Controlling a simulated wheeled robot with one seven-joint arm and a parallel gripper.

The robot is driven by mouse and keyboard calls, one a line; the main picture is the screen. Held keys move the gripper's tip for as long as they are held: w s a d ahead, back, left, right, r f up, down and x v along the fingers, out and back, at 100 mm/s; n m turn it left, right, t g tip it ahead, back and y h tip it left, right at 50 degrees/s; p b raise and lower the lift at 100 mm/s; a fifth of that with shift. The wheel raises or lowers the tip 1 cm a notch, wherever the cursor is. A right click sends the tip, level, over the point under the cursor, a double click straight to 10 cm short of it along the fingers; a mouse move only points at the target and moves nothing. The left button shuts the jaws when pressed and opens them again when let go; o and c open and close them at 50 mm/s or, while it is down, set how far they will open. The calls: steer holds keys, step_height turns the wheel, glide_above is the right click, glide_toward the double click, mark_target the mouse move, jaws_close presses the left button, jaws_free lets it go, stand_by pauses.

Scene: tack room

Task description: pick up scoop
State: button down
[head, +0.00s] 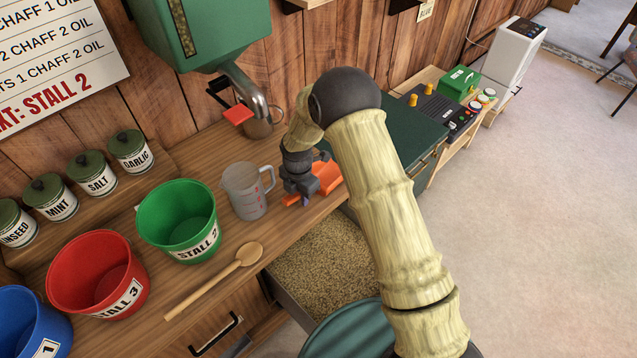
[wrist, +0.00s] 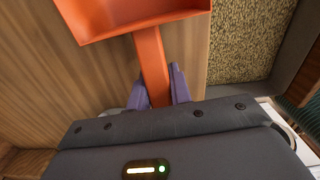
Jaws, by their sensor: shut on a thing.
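The orange scoop (head: 328,176) is at the front right of the wooden counter, beside the measuring jug. In the wrist view the scoop's pan (wrist: 145,14) is at the top and its handle runs down between the purple fingers of my gripper (wrist: 160,88). My gripper also shows in the head view (head: 303,199), low at the counter's front edge. It is shut on the handle. Whether the scoop touches the counter cannot be told. Part of the scoop is hidden behind my gripper in the head view.
A clear measuring jug (head: 247,192) stands just left of my gripper. A wooden spoon (head: 215,281), a green bucket (head: 178,222) and a red bucket (head: 97,275) are farther left. A grain-filled drawer (head: 325,252) is open below the counter. A green hopper (head: 205,35) hangs above.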

steer(key=shift+r, duration=0.15)
steer(key=shift+w+a+r, duration=0.1)
steer(key=shift+r, duration=0.25)
step_height(320, 180, up, 9)
steer(key=shift+b, duration=1.05)
step_height(320, 180, up, 9)
steer(key=p, duration=0.7)
